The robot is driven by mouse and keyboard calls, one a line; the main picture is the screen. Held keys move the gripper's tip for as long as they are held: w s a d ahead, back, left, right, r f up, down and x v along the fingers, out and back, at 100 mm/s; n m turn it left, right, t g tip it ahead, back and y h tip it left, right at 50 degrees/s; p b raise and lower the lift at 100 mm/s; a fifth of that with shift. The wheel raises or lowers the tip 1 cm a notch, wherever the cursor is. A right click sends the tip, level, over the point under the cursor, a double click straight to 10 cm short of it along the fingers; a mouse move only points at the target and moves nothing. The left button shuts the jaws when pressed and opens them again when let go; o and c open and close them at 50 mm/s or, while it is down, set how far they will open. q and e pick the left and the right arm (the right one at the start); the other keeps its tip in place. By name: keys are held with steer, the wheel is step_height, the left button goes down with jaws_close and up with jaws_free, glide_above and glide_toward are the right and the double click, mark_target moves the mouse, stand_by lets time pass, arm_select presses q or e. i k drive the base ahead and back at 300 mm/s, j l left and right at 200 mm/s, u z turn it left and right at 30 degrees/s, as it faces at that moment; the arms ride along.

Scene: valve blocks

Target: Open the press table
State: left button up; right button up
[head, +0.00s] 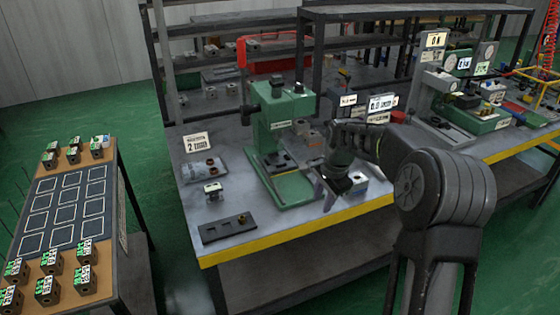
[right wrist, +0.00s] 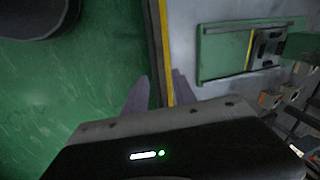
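The green press (head: 272,112) stands upright on the grey workbench in the head view. Its flat green base (head: 296,192) carries a dark plate, the press table (head: 279,160), beneath the press head. The base (right wrist: 222,52) and the dark slotted plate (right wrist: 265,46) also show at the upper right of the right wrist view. My right gripper (head: 325,196) is just right of the base, near the bench's front edge. Its two fingers (right wrist: 160,92) are apart with nothing between them. I cannot tell its exact height above the bench. My left gripper is not in view.
A black plate (head: 228,229), a small block (head: 213,191) and a sign reading 2 (head: 197,143) sit left of the press. Valve blocks (head: 46,287) stand on a separate wooden table at left. A grey block (head: 356,182) is beside my right gripper.

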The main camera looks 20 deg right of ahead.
mark_target(275, 163)
steer(key=i, duration=0.9)
